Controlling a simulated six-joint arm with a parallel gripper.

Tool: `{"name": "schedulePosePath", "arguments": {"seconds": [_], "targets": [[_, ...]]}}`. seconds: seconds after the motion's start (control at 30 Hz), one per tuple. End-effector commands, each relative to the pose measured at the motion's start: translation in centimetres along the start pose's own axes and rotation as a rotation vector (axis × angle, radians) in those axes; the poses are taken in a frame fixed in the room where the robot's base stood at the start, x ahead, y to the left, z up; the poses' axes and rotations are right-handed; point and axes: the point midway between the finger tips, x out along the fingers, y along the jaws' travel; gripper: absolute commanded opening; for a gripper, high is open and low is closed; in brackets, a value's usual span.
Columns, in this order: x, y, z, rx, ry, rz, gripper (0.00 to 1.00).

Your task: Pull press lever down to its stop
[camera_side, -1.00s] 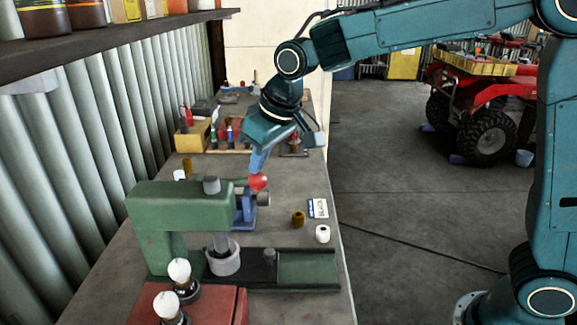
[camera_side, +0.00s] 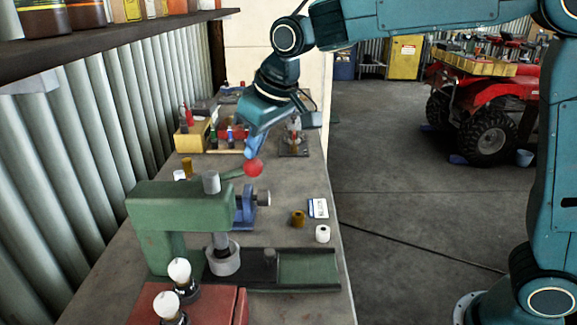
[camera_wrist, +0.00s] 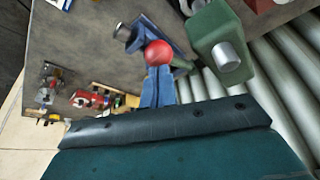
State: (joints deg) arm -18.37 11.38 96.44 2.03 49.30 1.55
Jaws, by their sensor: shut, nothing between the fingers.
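The green press (camera_side: 180,215) stands on the bench. Its lever (camera_side: 233,174) runs from the press head toward the right and ends in a red ball knob (camera_side: 253,168). My gripper (camera_side: 249,153) is shut and empty, with its blue fingers just above the knob, touching or nearly touching it. In the wrist view the red knob (camera_wrist: 159,53) shows right at the tips of my blue fingers (camera_wrist: 158,72). The press ram (camera_side: 221,241) points down into a light grey cup (camera_side: 222,260).
A blue vise-like tool (camera_side: 247,208) stands just behind the press head. A brass cylinder (camera_side: 298,218), a white roll (camera_side: 323,233) and a card (camera_side: 318,208) lie to the right. Two white-topped bottles (camera_side: 180,272) stand in front on a red box.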

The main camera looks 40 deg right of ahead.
Motion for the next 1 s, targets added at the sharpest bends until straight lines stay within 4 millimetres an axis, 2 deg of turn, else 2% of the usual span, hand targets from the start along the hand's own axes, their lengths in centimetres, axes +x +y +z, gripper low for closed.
{"name": "schedulePosePath", "arguments": {"seconds": [0.5, 1.0], "targets": [[-1.7, -0.5, -1.7, 0.0, 0.0, 0.0, 0.0], [-2.2, -0.8, -2.4, 0.0, 0.0, 0.0, 0.0]]}}
